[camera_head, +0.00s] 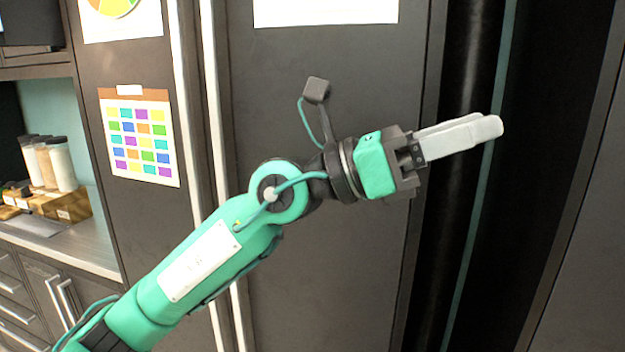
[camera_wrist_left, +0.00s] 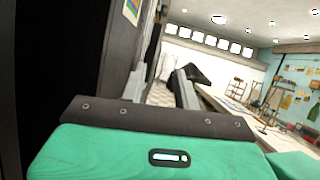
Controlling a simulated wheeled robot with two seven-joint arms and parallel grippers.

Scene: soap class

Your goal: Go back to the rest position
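My left arm comes in from the lower left in the head view. Its left gripper (camera_head: 488,127) is held up in front of the dark cabinet front and points right. In the left wrist view the two grey fingers of the left gripper (camera_wrist_left: 160,82) stand apart with background showing between them. Nothing shows held between them. My right gripper is in neither view.
A dark fridge or cabinet (camera_head: 320,270) with long pale handles stands behind the arm. To its right is a dark recess. At left is a counter (camera_head: 85,240) with jars (camera_head: 60,165). The left wrist view shows a long worktop (camera_wrist_left: 235,118) in a bright room.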

